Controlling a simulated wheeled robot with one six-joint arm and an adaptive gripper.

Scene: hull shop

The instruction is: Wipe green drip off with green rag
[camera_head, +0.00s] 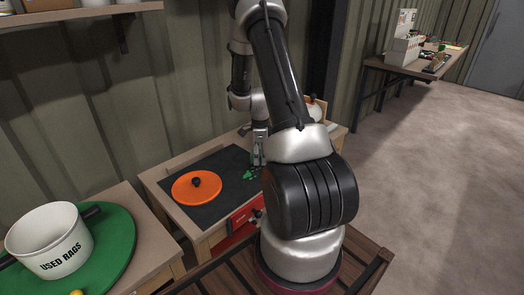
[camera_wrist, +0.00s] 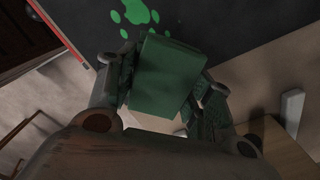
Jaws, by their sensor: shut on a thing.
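My gripper (camera_head: 258,157) is over the right part of a dark mat (camera_head: 212,158) on the wooden bench. In the wrist view my gripper (camera_wrist: 164,85) is shut on the green rag (camera_wrist: 160,80), which looks like a folded, dark green block between the fingers. The green drip (camera_head: 250,175) is a bright green splatter on the mat, just below the gripper in the head view. It also shows in the wrist view (camera_wrist: 134,13) as several blobs just beyond the rag's far edge. I cannot tell whether the rag touches the mat.
An orange round lid with a black knob (camera_head: 190,190) lies on the mat, left of the drip. A white bucket marked USED RAGS (camera_head: 48,245) stands on a green round mat (camera_head: 113,250) at the left. A red thing (camera_head: 243,214) is at the bench's front.

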